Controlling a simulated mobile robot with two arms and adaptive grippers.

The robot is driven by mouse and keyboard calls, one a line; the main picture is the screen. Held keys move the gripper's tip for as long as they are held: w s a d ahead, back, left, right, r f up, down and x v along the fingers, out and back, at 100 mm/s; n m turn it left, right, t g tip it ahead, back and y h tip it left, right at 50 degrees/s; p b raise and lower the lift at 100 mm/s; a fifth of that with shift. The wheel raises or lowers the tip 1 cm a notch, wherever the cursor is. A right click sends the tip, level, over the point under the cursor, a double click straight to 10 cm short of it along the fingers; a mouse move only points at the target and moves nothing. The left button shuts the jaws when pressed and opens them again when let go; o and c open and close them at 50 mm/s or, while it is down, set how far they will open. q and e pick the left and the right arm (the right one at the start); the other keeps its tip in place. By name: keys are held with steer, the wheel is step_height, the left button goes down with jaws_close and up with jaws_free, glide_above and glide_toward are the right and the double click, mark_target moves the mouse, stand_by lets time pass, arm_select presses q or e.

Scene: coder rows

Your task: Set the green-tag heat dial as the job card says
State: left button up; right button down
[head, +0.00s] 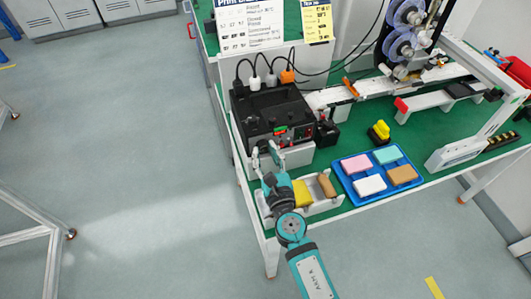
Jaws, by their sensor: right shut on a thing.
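The black heat unit (268,112) stands on a white block at the left end of the green bench, with its control panel facing the bench front. A small green tag (281,130) shows on the panel, with red marks near it. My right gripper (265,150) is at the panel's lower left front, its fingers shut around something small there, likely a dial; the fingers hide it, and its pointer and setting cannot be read. A yellow card (316,21) and a larger white card (250,24) stand at the back; their small print is unreadable. My left gripper is out of view.
A blue tray (345,189) with several coloured blocks lies right of my arm. A shallow bin (329,205) with a yellow and a brown piece is beside my wrist. Cables rise behind the unit. A rail machine fills the back right.

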steer(key=shift+m, duration=1.3)
steer(key=m, duration=0.3)
steer(key=shift+m+p, duration=0.3)
steer(key=m, duration=0.7)
steer(key=shift+m+g, duration=0.4)
steer(key=m, duration=0.4)
steer(key=shift+d+y, duration=0.1)
steer(key=shift+y, duration=0.3)
steer(key=m+p, duration=0.1)
steer(key=m, duration=0.3)
steer(key=shift+m, duration=0.4)
